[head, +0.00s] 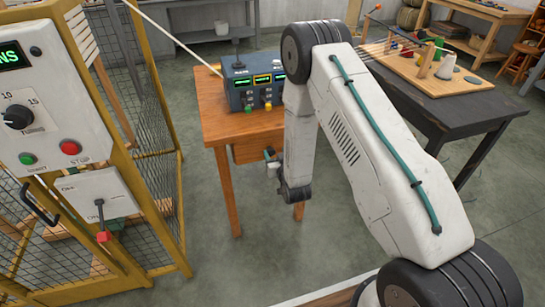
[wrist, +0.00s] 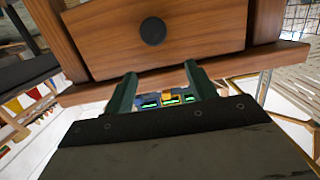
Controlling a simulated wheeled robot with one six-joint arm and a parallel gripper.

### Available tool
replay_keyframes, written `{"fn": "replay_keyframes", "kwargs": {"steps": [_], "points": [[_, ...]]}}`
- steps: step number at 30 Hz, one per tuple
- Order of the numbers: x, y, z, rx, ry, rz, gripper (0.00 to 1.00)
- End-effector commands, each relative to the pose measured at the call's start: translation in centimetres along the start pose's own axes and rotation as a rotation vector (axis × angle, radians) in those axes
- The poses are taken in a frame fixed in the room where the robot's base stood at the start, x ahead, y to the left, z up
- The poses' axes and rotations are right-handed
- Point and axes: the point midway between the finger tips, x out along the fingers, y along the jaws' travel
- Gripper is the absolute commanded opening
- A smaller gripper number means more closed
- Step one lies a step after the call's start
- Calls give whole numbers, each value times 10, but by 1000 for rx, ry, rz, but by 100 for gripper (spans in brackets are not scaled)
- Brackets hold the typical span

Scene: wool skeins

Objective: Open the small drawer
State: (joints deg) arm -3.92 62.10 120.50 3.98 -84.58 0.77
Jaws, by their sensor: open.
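The small drawer (wrist: 185,40) has a plain wooden front and sits under the top of a small wooden table (head: 213,115). Its front looks flush with the frame around it. A round dark knob (wrist: 153,31) is at the middle of the front in the wrist view. My gripper (wrist: 160,72) is open and empty, with its two green fingers apart. The fingertips show below the knob in that picture, not around it. In the head view my gripper (head: 271,160) is beside the drawer front, and my arm hides part of the drawer.
A dark control box (head: 252,86) with lit displays stands on the small table. A dark workbench (head: 440,110) with a wooden board is at the right. A yellow mesh cage (head: 150,130) with a control panel (head: 45,110) is at the left. Open floor lies between.

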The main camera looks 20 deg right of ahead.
Motion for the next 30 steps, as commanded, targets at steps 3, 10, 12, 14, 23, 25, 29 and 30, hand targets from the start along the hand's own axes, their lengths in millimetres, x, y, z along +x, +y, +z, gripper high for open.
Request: {"fn": "replay_keyframes", "kwargs": {"steps": [3, 10, 12, 14, 23, 25, 29, 30], "points": [[-14, 0, 33, -6, 68, -1, 56], [-26, 0, 52, -10, 138, -2, 56], [-20, 0, 52, -10, 144, -2, 56], [-12, 0, 50, -10, 145, -2, 56], [34, 0, 44, -10, 143, -2, 56], [41, 0, 43, -10, 142, -2, 56], [48, 0, 42, -10, 141, -2, 56], [48, 0, 42, -10, 140, -2, 56]]}}
